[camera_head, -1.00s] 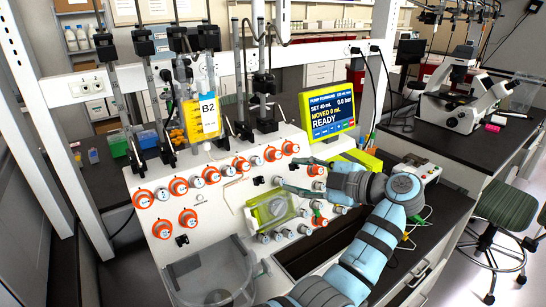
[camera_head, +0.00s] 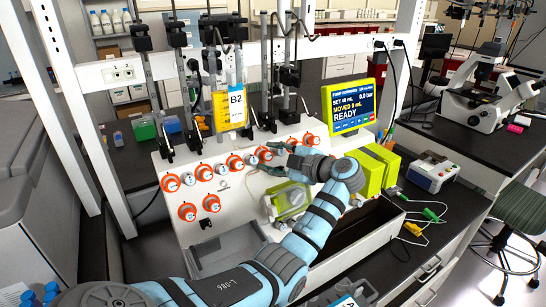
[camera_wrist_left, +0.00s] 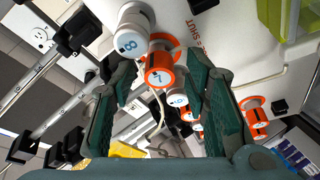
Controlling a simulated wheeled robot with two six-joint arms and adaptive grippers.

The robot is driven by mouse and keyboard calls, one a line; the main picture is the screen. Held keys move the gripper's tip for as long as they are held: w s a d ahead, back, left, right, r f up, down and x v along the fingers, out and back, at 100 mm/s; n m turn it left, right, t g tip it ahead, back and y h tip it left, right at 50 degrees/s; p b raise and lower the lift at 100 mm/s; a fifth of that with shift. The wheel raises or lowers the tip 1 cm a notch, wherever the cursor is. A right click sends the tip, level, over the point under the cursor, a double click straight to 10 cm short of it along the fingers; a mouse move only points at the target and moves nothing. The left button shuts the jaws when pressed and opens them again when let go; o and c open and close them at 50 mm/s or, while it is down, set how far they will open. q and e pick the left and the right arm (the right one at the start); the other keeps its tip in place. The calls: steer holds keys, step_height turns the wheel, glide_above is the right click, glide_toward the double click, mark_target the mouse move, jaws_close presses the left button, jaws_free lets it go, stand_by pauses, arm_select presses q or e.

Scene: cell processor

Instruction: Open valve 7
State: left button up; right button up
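Valve 7 (camera_head: 264,154) is an orange knob in the upper valve row on the white panel. In the left wrist view, valve 7 (camera_wrist_left: 160,77), marked with a 7, lies between my finger ends. My left gripper (camera_head: 273,158) is at the row, with its fingers apart. In the wrist view my left gripper (camera_wrist_left: 160,72) is open; I cannot tell whether a finger touches the knob. White valve 8 (camera_wrist_left: 130,42) is just beside it, close to the left finger. The word SHUT is printed near the valves. My right gripper is out of view.
A yellow-framed display (camera_head: 343,105) reading READY stands right of the valves. A yellow bag labelled B2 (camera_head: 230,107) hangs above the row. More orange valves (camera_head: 187,211) sit lower left.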

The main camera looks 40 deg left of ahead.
arm_select(q)
steer(key=c, duration=0.3)
jaws_close()
steer(key=n+h+b, duration=0.1)
steer(key=n+b, duration=0.2)
steer(key=n, duration=0.1)
steer(key=shift+w+a+f+n+g, duration=0.1)
steer(key=shift+n+g, duration=0.3)
steer(key=shift+n+h, duration=0.3)
steer(key=shift+n, duration=0.2)
steer(key=shift+r, duration=0.3)
steer(key=shift+o, duration=1.1)
jaws_free()
steer(key=shift+o, duration=0.7)
steer(key=shift+w, duration=0.15)
